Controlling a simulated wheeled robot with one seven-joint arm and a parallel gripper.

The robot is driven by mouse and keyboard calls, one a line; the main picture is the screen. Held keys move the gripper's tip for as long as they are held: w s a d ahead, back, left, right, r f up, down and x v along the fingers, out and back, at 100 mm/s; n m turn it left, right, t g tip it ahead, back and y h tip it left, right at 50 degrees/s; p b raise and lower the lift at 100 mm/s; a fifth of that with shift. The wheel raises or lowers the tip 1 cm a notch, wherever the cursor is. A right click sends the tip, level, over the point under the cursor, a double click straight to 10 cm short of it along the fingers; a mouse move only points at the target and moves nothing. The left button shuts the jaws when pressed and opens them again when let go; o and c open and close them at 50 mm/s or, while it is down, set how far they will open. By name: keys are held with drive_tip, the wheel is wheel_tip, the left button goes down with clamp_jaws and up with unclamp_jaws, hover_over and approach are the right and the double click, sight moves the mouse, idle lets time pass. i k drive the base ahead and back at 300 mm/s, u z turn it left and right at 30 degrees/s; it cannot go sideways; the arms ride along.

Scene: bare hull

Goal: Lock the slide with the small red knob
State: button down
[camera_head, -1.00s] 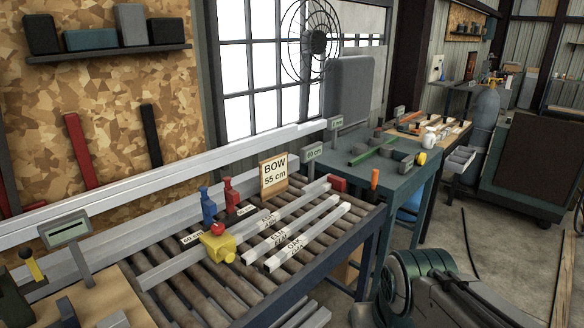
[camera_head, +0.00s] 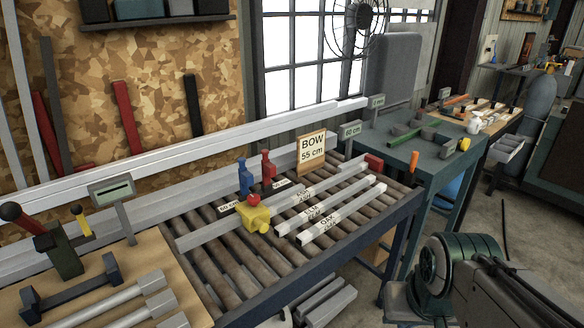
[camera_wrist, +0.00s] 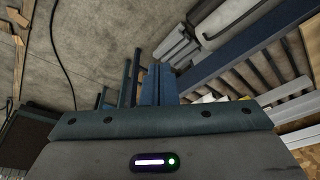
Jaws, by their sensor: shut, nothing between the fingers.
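The small red knob (camera_head: 253,199) sits on top of a yellow slide block (camera_head: 256,217). The block is on a long grey rail (camera_head: 215,230) that lies over the roller table. My gripper (camera_wrist: 153,85) shows in the wrist view with its fingers together and nothing between them. It points toward the floor and the table's underside, away from the knob. In the head view my arm fills the lower right, apart from the slide, and the fingertips cannot be made out there.
Labelled pale bars (camera_head: 342,216) lie on the rollers to the right of the slide. Blue (camera_head: 245,178) and red (camera_head: 268,168) upright pieces stand behind it, near the BOW 55 cm sign (camera_head: 312,147). A wooden bench (camera_head: 165,262) with tools is at left. Concrete floor is open at right.

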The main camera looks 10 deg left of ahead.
sight(253, 200)
drive_tip(key=u, duration=0.65)
drive_tip(key=i, duration=0.8)
drive_tip(key=u, duration=0.25)
